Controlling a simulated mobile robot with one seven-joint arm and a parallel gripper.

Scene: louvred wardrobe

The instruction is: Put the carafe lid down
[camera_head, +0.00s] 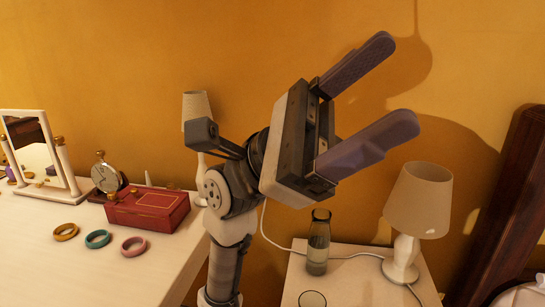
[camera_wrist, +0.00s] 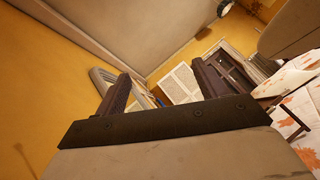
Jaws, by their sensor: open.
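My gripper (camera_head: 392,86) is raised in front of the yellow wall in the head view, its two purple-grey fingers spread wide and nothing seen between them. A glass carafe (camera_head: 318,248) stands upright on the white bedside table (camera_head: 350,285), below the gripper in the picture. Its neck has a darker top (camera_head: 321,214); I cannot tell whether this is the lid. A pale round thing (camera_head: 312,299) lies at the bottom edge of the picture, partly cut off; I cannot tell what it is. In the wrist view my open gripper (camera_wrist: 163,80) shows no carafe and no lid.
A lamp (camera_head: 419,200) stands right of the carafe, with a white cord across the table. On the left dresser (camera_head: 60,270) are a mirror (camera_head: 35,155), a clock (camera_head: 106,178), a red box (camera_head: 148,209) and three bangles (camera_head: 98,239). Dark wood (camera_head: 510,210) rises at right.

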